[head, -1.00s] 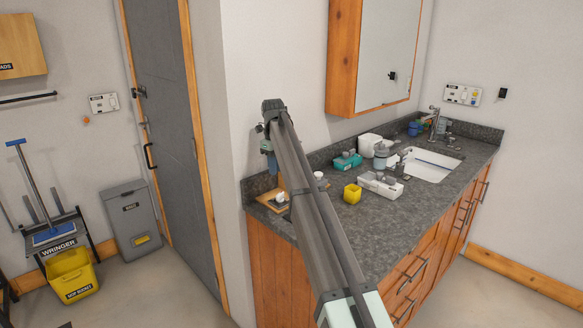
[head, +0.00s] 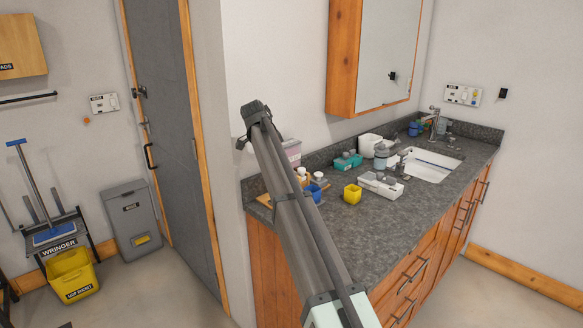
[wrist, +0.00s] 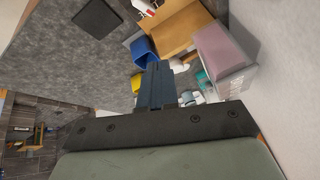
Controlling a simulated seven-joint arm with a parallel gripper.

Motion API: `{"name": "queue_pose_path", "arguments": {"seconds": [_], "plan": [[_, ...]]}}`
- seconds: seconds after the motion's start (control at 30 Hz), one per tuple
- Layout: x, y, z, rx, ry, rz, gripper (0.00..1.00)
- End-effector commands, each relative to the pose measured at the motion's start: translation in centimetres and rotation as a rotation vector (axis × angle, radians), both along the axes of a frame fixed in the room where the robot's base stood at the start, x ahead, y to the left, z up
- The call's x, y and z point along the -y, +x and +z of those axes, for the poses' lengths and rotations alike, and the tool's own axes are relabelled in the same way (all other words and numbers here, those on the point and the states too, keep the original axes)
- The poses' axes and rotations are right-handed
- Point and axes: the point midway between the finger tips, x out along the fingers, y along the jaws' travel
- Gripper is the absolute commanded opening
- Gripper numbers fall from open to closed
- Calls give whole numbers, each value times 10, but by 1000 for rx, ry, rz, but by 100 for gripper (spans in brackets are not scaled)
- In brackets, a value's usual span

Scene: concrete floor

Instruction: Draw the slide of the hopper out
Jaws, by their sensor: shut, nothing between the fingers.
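A pinkish box-like container with a light grey lower part (head: 291,150) stands at the back left of the counter, partly behind my arm. It may be the hopper; I cannot make out a slide on it. It also shows in the wrist view (wrist: 222,48), right of and beyond my fingers. My gripper (wrist: 158,72) is shut and empty, its dark blue fingers apart from the container as far as I can see. In the head view my arm hides the gripper.
A wooden board (wrist: 172,30) lies by the container. A blue cup (head: 315,193) and yellow cup (head: 352,194) stand near it. A teal box (head: 347,161), white tray (head: 380,187) and sink (head: 432,166) are farther right. The counter front (head: 365,230) is clear.

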Motion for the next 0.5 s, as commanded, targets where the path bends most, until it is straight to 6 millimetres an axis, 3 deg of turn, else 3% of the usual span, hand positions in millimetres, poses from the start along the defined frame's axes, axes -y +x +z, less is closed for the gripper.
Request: {"name": "queue_pose_path", "arguments": {"seconds": [0.5], "plan": [[14,17,13,-134,-370,636,0]]}}
